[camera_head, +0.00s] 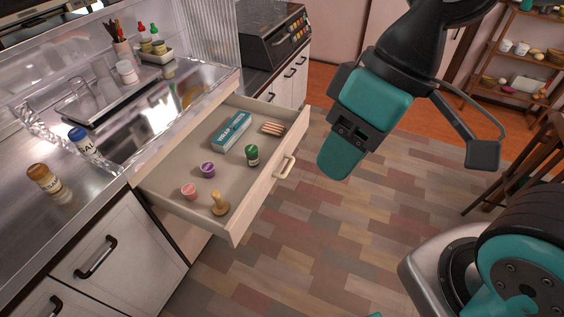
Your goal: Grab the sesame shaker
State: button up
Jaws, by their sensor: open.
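A small shaker with a brown cap and brown label (44,179) stands on the steel counter at the far left; its label is too small to read surely, but it may be the sesame shaker. A blue-capped shaker marked like salt (83,142) stands behind it, near the sink. A green-capped jar (252,155) stands in the open drawer. My gripper (345,155) is open and empty, held over the floor to the right of the drawer, well away from the shakers. Its fingers are only partly distinguishable.
The open drawer (222,215) juts from the counter and holds a blue wrap box (232,130), a purple-capped jar (208,170), a pink jar (189,191), a wooden stamp-like item (220,204) and a striped item (273,128). The sink (150,125) lies behind. Floor is clear.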

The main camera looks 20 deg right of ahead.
aim_at(41, 174)
jog(key=k, duration=0.5)
jog(key=u, duration=0.55)
jog(key=i, duration=0.85)
jog(key=u, duration=1.15)
jog(key=i, duration=0.65)
jog(key=u, duration=0.4)
